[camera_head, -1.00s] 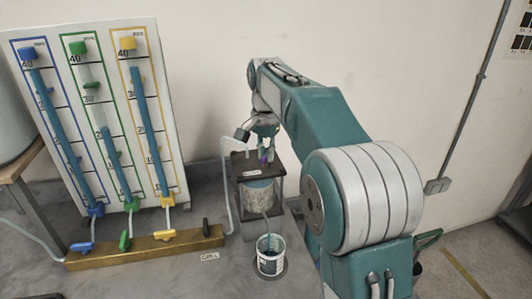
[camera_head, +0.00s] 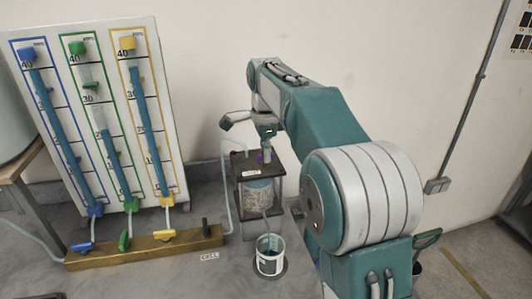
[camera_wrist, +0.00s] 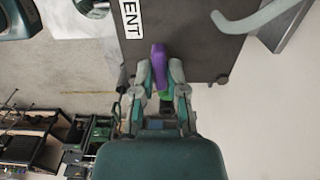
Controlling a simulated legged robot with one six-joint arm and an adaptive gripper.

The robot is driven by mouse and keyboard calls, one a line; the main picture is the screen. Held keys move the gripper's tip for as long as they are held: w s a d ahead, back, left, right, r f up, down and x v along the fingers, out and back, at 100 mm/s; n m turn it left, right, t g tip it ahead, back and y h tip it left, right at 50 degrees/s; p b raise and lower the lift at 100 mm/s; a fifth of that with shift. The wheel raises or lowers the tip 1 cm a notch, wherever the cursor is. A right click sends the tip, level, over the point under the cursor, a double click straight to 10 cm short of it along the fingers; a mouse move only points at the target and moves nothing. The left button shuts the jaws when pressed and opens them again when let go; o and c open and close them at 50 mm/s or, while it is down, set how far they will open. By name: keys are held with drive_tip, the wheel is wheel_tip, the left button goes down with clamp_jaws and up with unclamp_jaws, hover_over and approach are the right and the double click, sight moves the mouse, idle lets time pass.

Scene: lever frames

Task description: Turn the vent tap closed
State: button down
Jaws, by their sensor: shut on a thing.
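The vent tap's purple handle (camera_wrist: 159,62) stands on the dark top plate (camera_wrist: 200,45) of the cell, beside a white label reading "ENT" (camera_wrist: 132,18), cut off by the frame. My gripper (camera_wrist: 159,72) is shut on the purple handle, with one finger on each side and the handle's end showing beyond the tips. In the head view my gripper (camera_head: 265,146) points down over the cell's top plate (camera_head: 240,163), and only a little of the purple handle (camera_head: 261,157) shows. The tap's base is hidden.
A clear tube (camera_head: 226,180) rises beside the cell. A white bucket (camera_head: 270,262) stands in front of it. At left, a board with several gauge tubes (camera_head: 75,120) stands behind a brass manifold (camera_head: 150,243) with coloured taps. A pale curved pipe (camera_wrist: 262,18) is near the plate's edge.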

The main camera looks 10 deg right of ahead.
drive_tip(key=shift+a+f+m, duration=0.1)
drive_tip(key=shift+f+m, duration=0.05)
drive_tip(key=shift+m, duration=0.15)
drive_tip(key=c, duration=0.7)
unclamp_jaws()
drive_tip(key=shift+w, duration=0.1)
drive_tip(key=shift+a, duration=0.1)
wheel_tip(320, 180, up, 12)
drive_tip(key=shift+w+a, duration=0.1)
